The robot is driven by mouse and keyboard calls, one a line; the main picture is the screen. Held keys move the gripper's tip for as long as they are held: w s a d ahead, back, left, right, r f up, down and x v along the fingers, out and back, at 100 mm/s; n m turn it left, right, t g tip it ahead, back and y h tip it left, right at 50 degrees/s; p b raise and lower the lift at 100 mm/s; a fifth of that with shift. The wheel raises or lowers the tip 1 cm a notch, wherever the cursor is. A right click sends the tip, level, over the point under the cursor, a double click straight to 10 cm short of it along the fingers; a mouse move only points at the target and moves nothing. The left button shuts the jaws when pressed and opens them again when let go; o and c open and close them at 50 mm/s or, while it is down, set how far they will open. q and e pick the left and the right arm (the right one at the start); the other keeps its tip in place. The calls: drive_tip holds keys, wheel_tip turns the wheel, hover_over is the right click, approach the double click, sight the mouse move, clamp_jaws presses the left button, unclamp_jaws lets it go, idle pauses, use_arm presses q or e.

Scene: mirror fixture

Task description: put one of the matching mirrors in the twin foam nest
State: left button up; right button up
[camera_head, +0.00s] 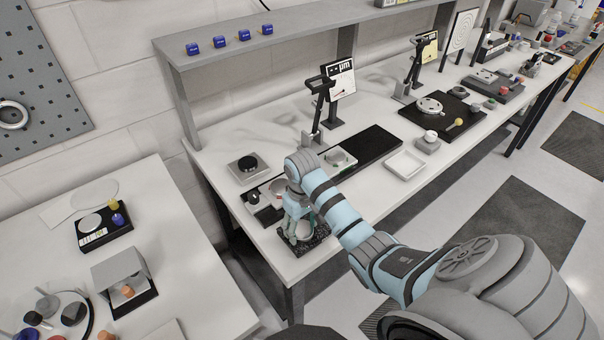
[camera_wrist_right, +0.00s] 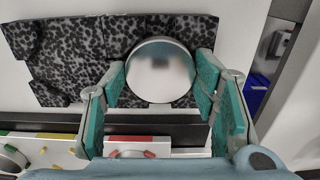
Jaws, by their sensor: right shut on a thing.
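A round silver mirror (camera_wrist_right: 160,70) sits between the green pads of my right gripper (camera_wrist_right: 160,95), which is shut on it. In the head view, the right gripper (camera_head: 301,228) points down at the front left of the long bench. The black-and-grey speckled foam nest (camera_wrist_right: 65,55) lies under and behind the mirror in the wrist view. It also shows around the fingertips in the head view (camera_head: 318,236). I cannot tell whether the mirror touches the foam. The mirror and fingers hide part of the nest. My left gripper is not in view.
Behind the gripper is a dark strip with round pieces in a red-marked holder (camera_head: 278,190) and a green-marked one (camera_head: 339,159). A gauge stand (camera_head: 325,100) rises behind them. A white tray (camera_head: 405,164) stands to the right. The bench's front edge is close to the nest.

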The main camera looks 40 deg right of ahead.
drive_tip(key=o, duration=1.3)
drive_tip(key=shift+f, duration=0.1)
drive_tip(key=shift+r, duration=1.55)
drive_tip(key=o, duration=0.4)
drive_tip(key=shift+o, duration=0.2)
